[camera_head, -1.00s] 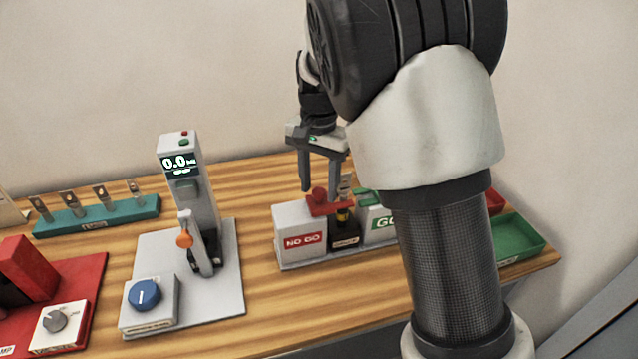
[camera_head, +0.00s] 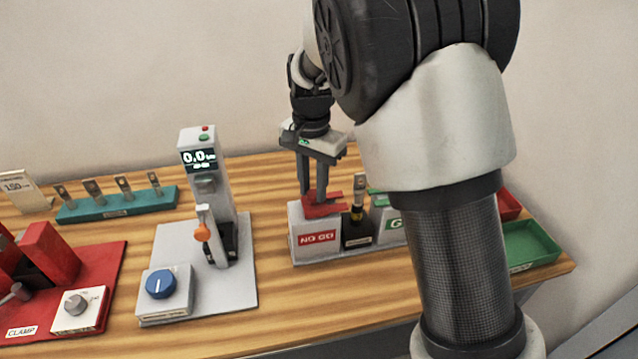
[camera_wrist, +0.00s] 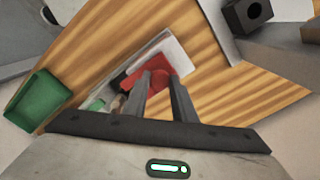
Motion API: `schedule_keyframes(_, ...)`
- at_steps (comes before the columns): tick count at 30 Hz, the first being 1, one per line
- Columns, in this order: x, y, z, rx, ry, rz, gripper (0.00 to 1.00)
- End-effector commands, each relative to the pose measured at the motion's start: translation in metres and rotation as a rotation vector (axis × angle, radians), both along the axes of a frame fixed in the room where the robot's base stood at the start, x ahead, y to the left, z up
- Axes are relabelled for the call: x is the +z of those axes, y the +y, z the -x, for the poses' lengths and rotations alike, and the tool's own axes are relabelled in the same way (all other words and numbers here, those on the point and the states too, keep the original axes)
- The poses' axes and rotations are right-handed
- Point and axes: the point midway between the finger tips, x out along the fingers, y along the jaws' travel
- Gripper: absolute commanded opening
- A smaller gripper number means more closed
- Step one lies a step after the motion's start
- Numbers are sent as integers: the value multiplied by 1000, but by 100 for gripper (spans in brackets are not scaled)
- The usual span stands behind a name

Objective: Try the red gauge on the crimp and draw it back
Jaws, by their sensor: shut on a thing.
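The red gauge (camera_head: 322,210) lies on top of the grey NO GO block (camera_head: 304,242). My gripper (camera_head: 313,198) points down at it and is shut on it. In the wrist view the red gauge (camera_wrist: 140,66) shows between and beyond the tips of my gripper (camera_wrist: 160,80). The crimp piece (camera_head: 357,206), a metal lug with a dark and yellow lower part, stands upright in a black holder (camera_head: 357,236) just right of the NO GO block. The gauge's right end is close to the crimp; I cannot tell whether they touch.
Green (camera_head: 530,246) and red trays lie at the right edge. A display tester (camera_head: 205,180), a blue knob box (camera_head: 160,288), a teal lug rack (camera_head: 118,203) and a red clamp (camera_head: 60,262) stand left.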

Motion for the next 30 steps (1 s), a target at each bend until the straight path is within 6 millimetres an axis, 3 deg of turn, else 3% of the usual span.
schedule_keyframes(2,0,5,1,2,1,-7,0)
schedule_keyframes(3,0,5,1,2,1,-9,29)
schedule_keyframes(6,0,5,1,2,0,-8,43)
schedule_keyframes(14,1,3,1,1,0,-6,43)
schedule_keyframes(19,13,3,-1,2,-4,-7,43)
schedule_keyframes(23,38,3,-1,2,-6,-8,43)
schedule_keyframes(30,98,3,-1,1,-4,-8,43)
